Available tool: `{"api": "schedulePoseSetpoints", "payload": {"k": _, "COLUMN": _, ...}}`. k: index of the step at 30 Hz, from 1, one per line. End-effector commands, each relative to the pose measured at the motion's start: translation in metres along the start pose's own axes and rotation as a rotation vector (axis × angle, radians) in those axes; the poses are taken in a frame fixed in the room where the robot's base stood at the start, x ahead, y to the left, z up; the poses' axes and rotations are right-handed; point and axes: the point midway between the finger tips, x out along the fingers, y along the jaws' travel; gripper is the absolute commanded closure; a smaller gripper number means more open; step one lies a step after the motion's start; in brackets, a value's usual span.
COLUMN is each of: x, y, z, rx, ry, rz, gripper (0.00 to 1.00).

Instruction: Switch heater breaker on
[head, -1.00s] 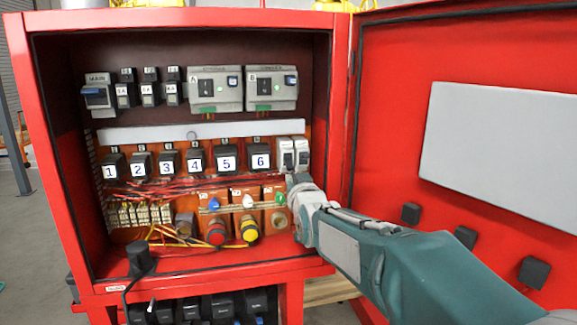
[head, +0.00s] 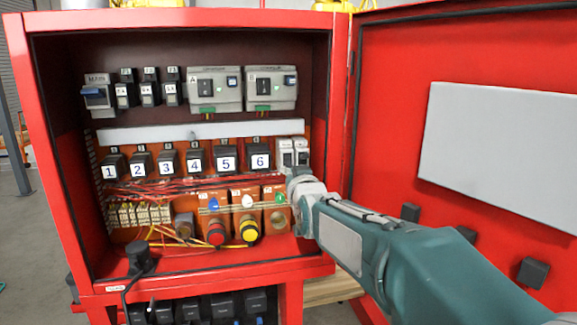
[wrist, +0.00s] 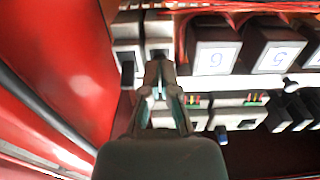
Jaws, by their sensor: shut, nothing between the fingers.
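Two narrow white breakers stand side by side at the right end of the middle row: a left one (head: 285,149) and a right one (head: 301,149). I cannot read a heater label on either. In the wrist view, which is upside down, the breaker beside block 6 (wrist: 158,28) is straight ahead of my fingertips, and the other breaker (wrist: 126,48) with its dark lever is to the left. My gripper (wrist: 157,70) is shut and empty, its tips at or just short of the breaker beside block 6. Contact is unclear. The wrist hides the fingers in the head view.
Numbered black blocks, such as block 6 (head: 260,160), stand left of the breakers. Red and yellow buttons (head: 249,229) sit below. The cabinet's right wall (head: 341,130) and open red door (head: 400,60) lie close to my arm.

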Motion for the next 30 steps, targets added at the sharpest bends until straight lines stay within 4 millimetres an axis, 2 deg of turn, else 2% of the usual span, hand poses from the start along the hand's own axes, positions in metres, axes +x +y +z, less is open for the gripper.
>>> {"api": "schedulePoseSetpoints", "payload": {"k": 18, "x": 0.000, "y": 0.000, "z": -0.017, "rx": 0.000, "ry": 0.004, "rz": 0.000, "gripper": 1.00}}
{"api": "schedulePoseSetpoints", "payload": {"k": 30, "x": -0.003, "y": 0.000, "z": -0.017, "rx": 0.000, "ry": 0.002, "rz": 0.001, "gripper": 1.00}}
